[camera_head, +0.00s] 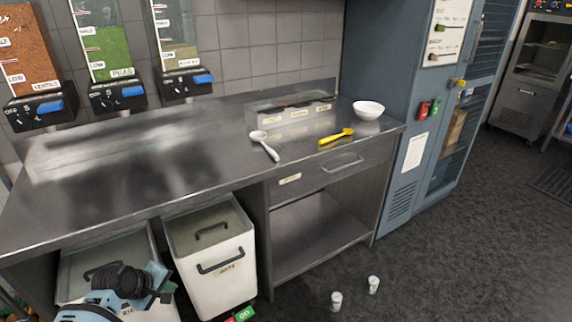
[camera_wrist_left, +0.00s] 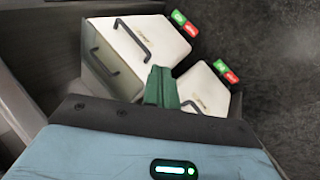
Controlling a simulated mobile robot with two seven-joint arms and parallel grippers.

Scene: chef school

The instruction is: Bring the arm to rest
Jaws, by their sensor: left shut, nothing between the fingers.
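My left arm comes in at the lower left of the head view, low in front of the bins under the counter. Its gripper (camera_head: 164,296) is small and partly hidden there. In the left wrist view the green fingers of my left gripper (camera_wrist_left: 161,86) are together, with nothing between them. They point toward the white bins. My right gripper is in neither view.
A steel counter (camera_head: 150,180) holds a white spoon (camera_head: 264,145), a yellow spoon (camera_head: 336,137) and a white bowl (camera_head: 368,109). White bins (camera_head: 215,272) stand beneath it, close to my left arm. Two small containers (camera_head: 336,301) stand on the floor. Floor at right is clear.

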